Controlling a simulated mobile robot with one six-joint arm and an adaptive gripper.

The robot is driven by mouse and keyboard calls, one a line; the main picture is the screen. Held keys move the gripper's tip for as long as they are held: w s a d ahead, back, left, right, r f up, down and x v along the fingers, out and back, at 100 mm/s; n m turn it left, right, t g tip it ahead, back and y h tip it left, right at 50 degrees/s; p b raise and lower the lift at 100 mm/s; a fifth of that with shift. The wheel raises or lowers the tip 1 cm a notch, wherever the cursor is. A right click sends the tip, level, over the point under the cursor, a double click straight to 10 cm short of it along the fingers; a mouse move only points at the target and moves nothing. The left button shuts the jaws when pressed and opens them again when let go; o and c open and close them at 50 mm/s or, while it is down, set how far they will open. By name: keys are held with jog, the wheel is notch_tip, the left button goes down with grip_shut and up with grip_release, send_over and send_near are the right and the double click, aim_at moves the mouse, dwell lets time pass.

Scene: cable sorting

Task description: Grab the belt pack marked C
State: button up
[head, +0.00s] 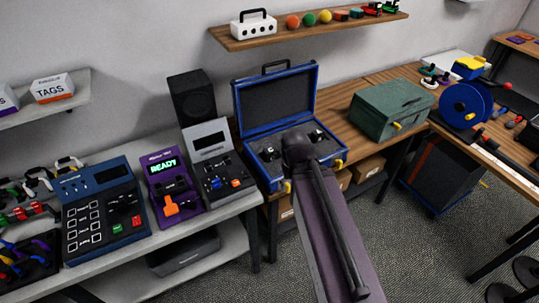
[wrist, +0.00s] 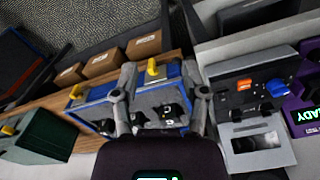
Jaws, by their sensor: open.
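The open blue case (head: 275,98) stands on the wooden bench, with a grey foam inside that holds small black belt packs. In the wrist view, a black belt pack with a white mark that looks like a C (wrist: 168,122) lies in the foam between my fingers. Another black pack (wrist: 105,126) lies left of my left finger, its mark unclear. In the head view, packs show left (head: 268,153) and right (head: 317,136) of my gripper (head: 298,150), which hangs over the case and hides its middle. My gripper (wrist: 158,68) is open, with nothing held between its fingers.
A green metal box (head: 392,108) stands right of the case. A grey device with a raised lid (head: 215,160), a purple READY unit (head: 170,190) and a black speaker (head: 192,97) stand left. The case's raised lid backs my gripper. Cardboard boxes (wrist: 143,46) sit below.

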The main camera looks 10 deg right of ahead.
dwell(0.4)
jog(key=o, duration=0.3)
jog(key=shift+a, duration=0.15)
jog(key=shift+o, duration=0.7)
jog(key=shift+f, duration=0.1)
jog(key=w+f+n+t+h+b, duration=0.1)
jog(key=w+f+n+h+b, duration=0.1)
jog(key=w+n+h+b, duration=0.35)
jog(key=w+f+n+h+b, duration=0.25)
jog(key=w+n, duration=0.45)
jog(key=w, duration=0.4)
jog(key=w+a+r+n+t+h+b, duration=0.2)
jog(key=w+a+n+t+h+b, duration=0.1)
jog(key=w+n, duration=0.6)
jog(key=w+a+h+b, duration=0.1)
jog(key=w+a+b, duration=0.1)
jog(key=a, duration=0.1)
jog(key=shift+a+r+h+b, duration=0.2)
jog(key=shift+a+h+b, duration=0.15)
jog(key=shift+h+b, duration=0.05)
jog(key=shift+f, duration=0.1)
